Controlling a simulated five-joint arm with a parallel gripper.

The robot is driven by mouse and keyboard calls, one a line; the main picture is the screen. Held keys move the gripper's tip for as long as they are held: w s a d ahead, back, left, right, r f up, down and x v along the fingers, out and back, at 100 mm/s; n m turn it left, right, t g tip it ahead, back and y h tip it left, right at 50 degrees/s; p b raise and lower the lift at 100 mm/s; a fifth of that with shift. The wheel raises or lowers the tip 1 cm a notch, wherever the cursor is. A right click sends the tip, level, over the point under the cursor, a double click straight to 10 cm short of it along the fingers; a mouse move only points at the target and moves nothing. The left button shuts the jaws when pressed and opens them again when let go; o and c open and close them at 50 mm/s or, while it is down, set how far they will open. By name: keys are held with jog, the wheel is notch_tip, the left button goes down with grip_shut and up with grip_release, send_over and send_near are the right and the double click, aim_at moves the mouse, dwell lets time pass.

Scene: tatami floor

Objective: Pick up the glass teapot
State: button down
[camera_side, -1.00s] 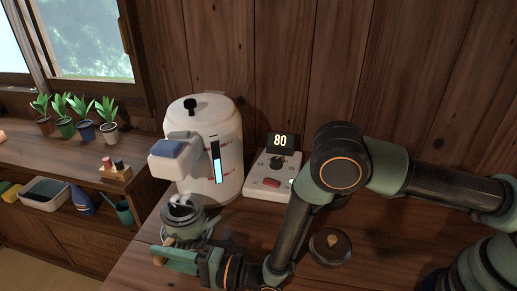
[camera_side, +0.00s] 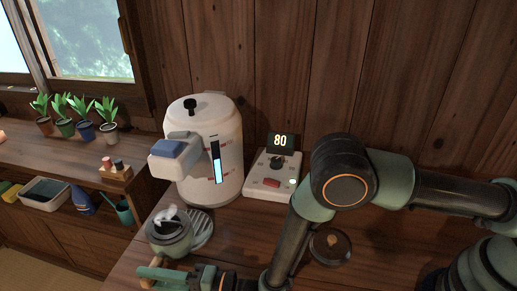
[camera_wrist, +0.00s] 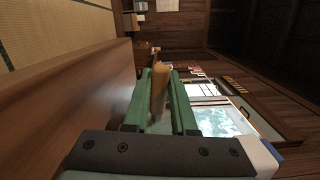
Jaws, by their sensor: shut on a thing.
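The glass teapot (camera_side: 170,236) is at the counter's left front, just left of the slatted drip tray (camera_side: 203,229). Its top looks open, with whitish wisps or highlights there. I cannot tell whether it is clear of the counter. My gripper (camera_side: 160,274) is at the near side of the teapot, low in the side view. In the wrist view, its green fingers (camera_wrist: 160,100) are shut on the teapot's wooden handle (camera_wrist: 159,86). The glass body is not clear in that view.
A white hot-water dispenser (camera_side: 203,150) stands behind the drip tray. A control box (camera_side: 272,183) beside it reads 80. A dark round lid (camera_side: 330,246) with a wooden knob lies to the right, close to my arm. The counter's left edge is near the teapot.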

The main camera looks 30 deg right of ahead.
jog(key=shift+s+a, duration=0.1)
jog(key=c, duration=0.6)
grip_release()
jog(key=shift+c, duration=0.2)
jog(key=v, duration=1.2)
